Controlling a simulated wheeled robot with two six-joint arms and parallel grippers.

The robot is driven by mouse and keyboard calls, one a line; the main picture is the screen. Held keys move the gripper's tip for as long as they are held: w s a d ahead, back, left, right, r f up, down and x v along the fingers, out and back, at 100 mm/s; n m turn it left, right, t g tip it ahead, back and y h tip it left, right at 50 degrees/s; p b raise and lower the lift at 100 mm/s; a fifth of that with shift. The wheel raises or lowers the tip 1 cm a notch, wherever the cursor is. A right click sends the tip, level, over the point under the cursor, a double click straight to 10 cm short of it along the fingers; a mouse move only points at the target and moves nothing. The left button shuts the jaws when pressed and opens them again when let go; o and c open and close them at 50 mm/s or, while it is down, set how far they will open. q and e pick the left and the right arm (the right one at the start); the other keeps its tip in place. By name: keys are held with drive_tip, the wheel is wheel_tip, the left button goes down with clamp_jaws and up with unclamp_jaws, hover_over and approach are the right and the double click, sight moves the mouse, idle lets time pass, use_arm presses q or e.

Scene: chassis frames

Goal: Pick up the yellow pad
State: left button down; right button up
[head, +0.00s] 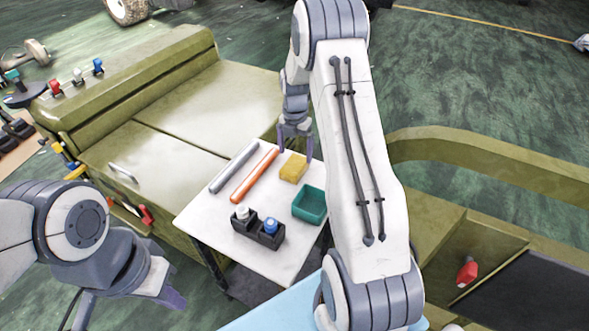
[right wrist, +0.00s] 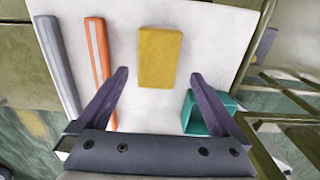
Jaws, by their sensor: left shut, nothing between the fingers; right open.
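The yellow pad (head: 293,168) lies flat on the small white table (head: 200,208), near its far right edge. In the right wrist view the yellow pad (right wrist: 160,57) is centred ahead of my fingers. My right gripper (head: 296,147) is open and empty. It hangs at the pad's far side in the head view, and its fingertips (right wrist: 160,76) spread wider than the pad. I see no contact with the pad. My left gripper (head: 174,299) is shut and empty, low at the left, away from the table.
An orange rod (head: 254,175) and a grey rod (head: 233,167) lie left of the pad. A green bin (head: 310,205) stands close by it. A black holder (head: 258,231) with bottles is nearer. An olive cabinet (head: 150,150) borders the table.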

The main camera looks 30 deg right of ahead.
sight(294, 164)
drive_tip(key=shift+w+f, duration=0.2)
drive_tip(key=shift+f, duration=2.95)
drive_tip(key=c, duration=1.2)
